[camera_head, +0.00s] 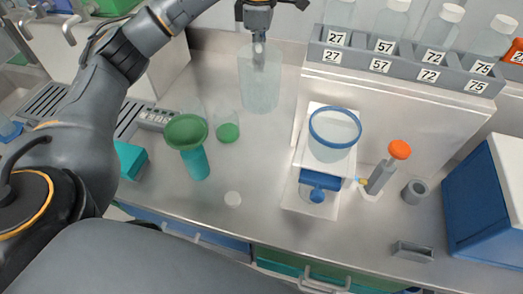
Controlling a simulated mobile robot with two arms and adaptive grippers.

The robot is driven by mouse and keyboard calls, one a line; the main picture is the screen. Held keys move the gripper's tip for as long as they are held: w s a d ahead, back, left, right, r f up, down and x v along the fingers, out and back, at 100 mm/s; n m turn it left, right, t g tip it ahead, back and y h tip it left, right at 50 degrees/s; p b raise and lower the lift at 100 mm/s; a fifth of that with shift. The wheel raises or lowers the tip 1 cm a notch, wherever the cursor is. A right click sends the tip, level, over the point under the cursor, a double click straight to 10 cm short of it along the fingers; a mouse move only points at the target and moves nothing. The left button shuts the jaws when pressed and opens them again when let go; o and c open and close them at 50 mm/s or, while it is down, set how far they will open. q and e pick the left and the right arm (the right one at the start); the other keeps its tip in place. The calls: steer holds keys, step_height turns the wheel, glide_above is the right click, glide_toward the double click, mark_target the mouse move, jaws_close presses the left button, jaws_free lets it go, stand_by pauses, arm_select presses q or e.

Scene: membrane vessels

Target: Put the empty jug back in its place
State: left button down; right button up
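A tall clear jug (259,85) is upright at the back of the counter, near the back wall. It looks empty. My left gripper (259,48) comes down from the top edge at the jug's rim. Its fingers show as one narrow grey shape overlapping the upper part of the jug. I cannot tell whether they are closed on the jug's wall or a handle, or whether the jug's base touches the counter. My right gripper is not in view.
A green funnel on a teal vessel (194,160) and a clear beaker with green contents (227,127) stand left of centre. A white stand with a blue-rimmed vessel (333,135), an orange-capped tube (381,174) and a numbered bottle rack (400,68) are right. The front-middle counter is mostly clear.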

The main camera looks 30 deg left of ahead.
arm_select(q)
steer(key=shift+a+f+n, duration=0.15)
steer(key=shift+f+n, duration=0.05)
steer(key=shift+n, duration=0.1)
step_height(320, 180, down, 17)
steer(key=p, duration=0.4)
steer(key=shift+w+f, duration=0.1)
steer(key=shift+w, duration=0.05)
steer(key=shift+f, duration=0.25)
steer(key=shift+w, duration=0.1)
steer(key=shift+f, duration=0.15)
